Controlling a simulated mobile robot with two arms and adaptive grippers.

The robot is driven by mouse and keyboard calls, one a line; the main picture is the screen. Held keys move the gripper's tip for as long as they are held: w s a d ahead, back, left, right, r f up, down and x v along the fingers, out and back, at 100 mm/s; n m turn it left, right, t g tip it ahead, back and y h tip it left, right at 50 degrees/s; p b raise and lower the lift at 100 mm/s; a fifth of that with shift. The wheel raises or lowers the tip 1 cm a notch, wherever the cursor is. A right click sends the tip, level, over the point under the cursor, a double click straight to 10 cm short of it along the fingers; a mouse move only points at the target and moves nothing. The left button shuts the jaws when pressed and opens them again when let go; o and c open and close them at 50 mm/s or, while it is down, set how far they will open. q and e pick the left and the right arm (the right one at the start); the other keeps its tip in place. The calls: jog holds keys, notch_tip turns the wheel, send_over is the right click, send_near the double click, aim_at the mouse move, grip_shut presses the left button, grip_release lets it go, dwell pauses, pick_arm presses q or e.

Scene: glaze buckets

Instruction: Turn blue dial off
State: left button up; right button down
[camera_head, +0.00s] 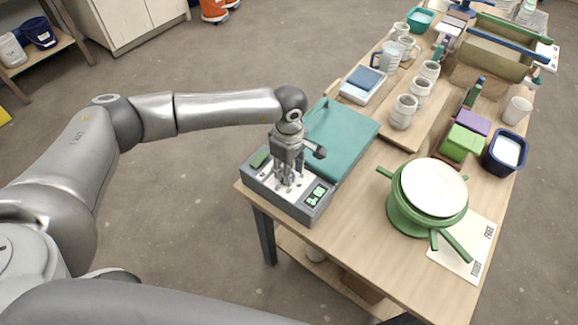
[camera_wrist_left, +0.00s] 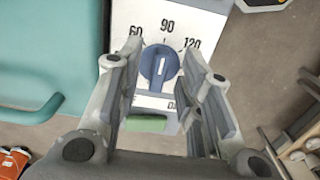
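The blue dial (camera_wrist_left: 158,68) sits on the white face of a grey box (camera_head: 315,205) at the near left corner of the table. Its white mark points up, toward about 90 on a scale with 60, 90 and 120 in the left wrist view. My left gripper (camera_head: 288,182) points down over the box; in the left wrist view its fingers (camera_wrist_left: 163,60) are apart, one on each side of the dial. I cannot tell whether they touch it. In the head view the gripper mostly hides the dial. My right gripper is out of view.
A green pot (camera_head: 410,215) with a white top stands to the right. Mugs and a scale (camera_head: 363,84) are farther back.

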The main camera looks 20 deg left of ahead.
pick_arm(q)
jog(key=shift+f, duration=0.45)
grip_shut()
